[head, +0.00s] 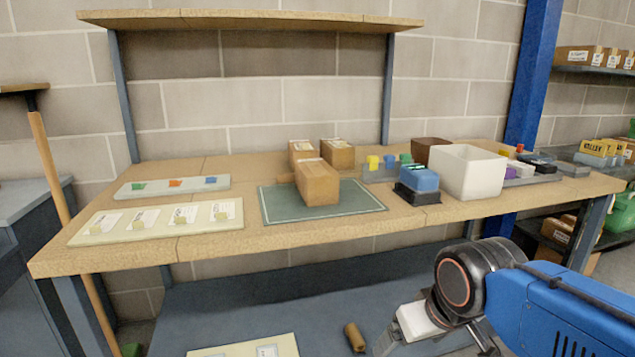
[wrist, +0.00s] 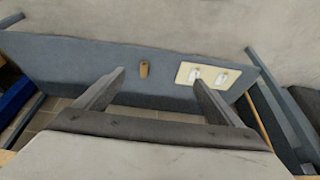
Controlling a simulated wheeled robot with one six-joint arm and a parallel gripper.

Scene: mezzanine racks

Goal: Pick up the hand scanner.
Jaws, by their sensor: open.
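I cannot pick out the hand scanner with certainty. Small dark items (head: 540,165) lie at the right end of the workbench (head: 330,235), too small to name. A short brown cylinder-like object (head: 354,337) lies on the grey lower shelf; it also shows in the wrist view (wrist: 143,69), beyond and between my fingers. My gripper (wrist: 158,78) is open and empty, apart from the shelf and the brown object. In the head view my arm reaches in from the lower right, below the bench top.
A cream board with labels (head: 245,348) lies on the lower shelf, left of the brown object. On the bench stand cardboard boxes (head: 317,182) on a green mat (head: 275,207), a blue block (head: 420,179) in a black holder, and a white bin (head: 468,172). A blue post (head: 533,75) rises behind.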

